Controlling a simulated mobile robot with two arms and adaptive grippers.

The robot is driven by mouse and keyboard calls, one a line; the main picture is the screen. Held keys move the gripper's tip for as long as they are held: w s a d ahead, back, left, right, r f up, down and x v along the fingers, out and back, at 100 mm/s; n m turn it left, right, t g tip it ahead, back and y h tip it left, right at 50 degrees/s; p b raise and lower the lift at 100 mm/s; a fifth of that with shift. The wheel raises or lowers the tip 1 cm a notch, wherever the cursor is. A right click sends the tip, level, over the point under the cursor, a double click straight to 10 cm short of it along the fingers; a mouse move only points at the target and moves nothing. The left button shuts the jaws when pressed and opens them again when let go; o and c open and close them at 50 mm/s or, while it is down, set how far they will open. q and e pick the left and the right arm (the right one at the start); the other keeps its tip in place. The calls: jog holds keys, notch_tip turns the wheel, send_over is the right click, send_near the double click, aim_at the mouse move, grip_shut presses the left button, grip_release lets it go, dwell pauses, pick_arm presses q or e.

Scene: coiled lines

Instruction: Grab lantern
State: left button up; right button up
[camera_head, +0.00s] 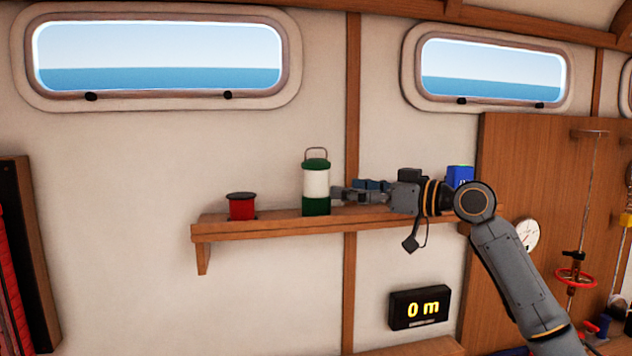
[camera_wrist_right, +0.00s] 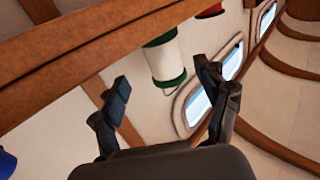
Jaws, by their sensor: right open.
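The lantern (camera_head: 316,184) stands upright on the wooden shelf (camera_head: 290,226). It has a white body, green top and base, and a thin wire handle. My right gripper (camera_head: 345,195) is just to the right of the lantern in the head view, level with its lower half, fingers pointing at it. In the right wrist view the lantern (camera_wrist_right: 165,62) shows ahead, between and beyond the two open fingertips (camera_wrist_right: 160,80). The fingers are empty; I cannot tell whether one touches the lantern. My left gripper is not in view.
A red spool-like can (camera_head: 242,206) stands on the shelf left of the lantern. A blue box (camera_head: 460,176) is at the shelf's right end, partly behind my right arm. The shelf edge runs just below my gripper. A display (camera_head: 420,307) reading "0 m" hangs below.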

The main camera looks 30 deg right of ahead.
aim_at(327, 181)
jog(key=p+x, duration=0.1)
jog(key=x, duration=0.2)
jog(key=shift+r, duration=0.1)
jog(key=shift+w+a+r, duration=0.1)
jog(key=shift+w+r, duration=0.05)
jog(key=p+x, duration=0.3)
jog(key=x, duration=0.1)
jog(key=shift+a+r+p, duration=0.25)
jog(key=shift+p, duration=0.1)
jog(key=shift+w+a+f, duration=0.15)
jog(key=shift+w+f, duration=0.05)
jog(key=shift+w, duration=0.05)
jog(key=shift+s, duration=0.15)
jog(key=c, duration=1.5)
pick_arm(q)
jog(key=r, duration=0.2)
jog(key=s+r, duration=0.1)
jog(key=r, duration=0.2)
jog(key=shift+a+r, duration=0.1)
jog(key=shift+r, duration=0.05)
pick_arm(e)
jog(key=shift+r, duration=0.2)
